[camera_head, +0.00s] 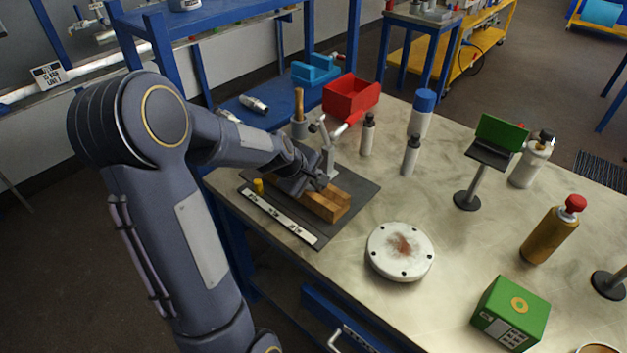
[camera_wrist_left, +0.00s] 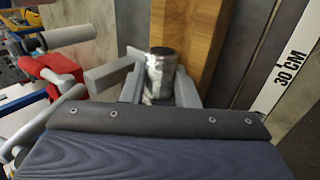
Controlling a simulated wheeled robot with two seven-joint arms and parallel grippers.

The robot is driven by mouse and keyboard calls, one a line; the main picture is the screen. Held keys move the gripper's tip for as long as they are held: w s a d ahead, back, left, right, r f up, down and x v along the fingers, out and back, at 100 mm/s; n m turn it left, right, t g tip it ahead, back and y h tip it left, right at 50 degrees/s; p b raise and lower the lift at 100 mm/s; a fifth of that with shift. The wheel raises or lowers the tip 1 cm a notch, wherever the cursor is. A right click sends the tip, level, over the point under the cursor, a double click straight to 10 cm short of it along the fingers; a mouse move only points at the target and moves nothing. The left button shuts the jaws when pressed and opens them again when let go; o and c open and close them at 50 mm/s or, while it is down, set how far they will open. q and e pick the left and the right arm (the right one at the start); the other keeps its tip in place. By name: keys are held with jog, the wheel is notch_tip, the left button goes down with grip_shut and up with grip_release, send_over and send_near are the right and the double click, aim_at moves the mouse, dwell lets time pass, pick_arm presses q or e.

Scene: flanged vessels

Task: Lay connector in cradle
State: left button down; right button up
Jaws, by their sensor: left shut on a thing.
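The connector (camera_wrist_left: 161,76) is a short, shiny metal cylinder with a dark end. My left gripper (camera_wrist_left: 158,90) is shut on it, with a grey finger on each side. In the head view my left gripper (camera_head: 317,182) is over the wooden block that looks like the cradle (camera_head: 328,206), and the connector cannot be made out there. In the wrist view the wood (camera_wrist_left: 188,28) lies just beyond the connector. I cannot tell whether the connector touches the wood or is above it. My right gripper is in neither view.
The block lies on a dark mat (camera_head: 357,189) with a white ruler (camera_head: 278,215) along its front. A grey clamp (camera_head: 328,150) with a red handle and a red bin (camera_head: 351,96) stand behind. A white flange (camera_head: 400,251) and several bottles are to the right.

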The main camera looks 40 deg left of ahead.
pick_arm(q)
jog(key=shift+s+d+f, duration=0.1)
jog(key=shift+s+f, duration=0.3)
jog(key=shift+f, duration=0.4)
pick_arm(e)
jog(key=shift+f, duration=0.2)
pick_arm(q)
jog(key=c, duration=1.2)
grip_release()
jog(key=shift+r, duration=0.2)
jog(key=shift+o, duration=0.3)
jog(key=shift+s+a+r+p, duration=0.15)
jog(key=shift+s+r, duration=0.05)
jog(key=shift+r, duration=0.35)
jog(key=shift+s+a+r+p, duration=0.1)
jog(key=shift+s+r+p, duration=0.05)
jog(key=shift+r, duration=0.4)
jog(key=shift+o, duration=0.5)
jog(key=v, duration=0.5)
jog(key=shift+p, duration=0.4)
jog(key=shift+s+r, duration=0.15)
jog(key=shift+r, duration=0.35)
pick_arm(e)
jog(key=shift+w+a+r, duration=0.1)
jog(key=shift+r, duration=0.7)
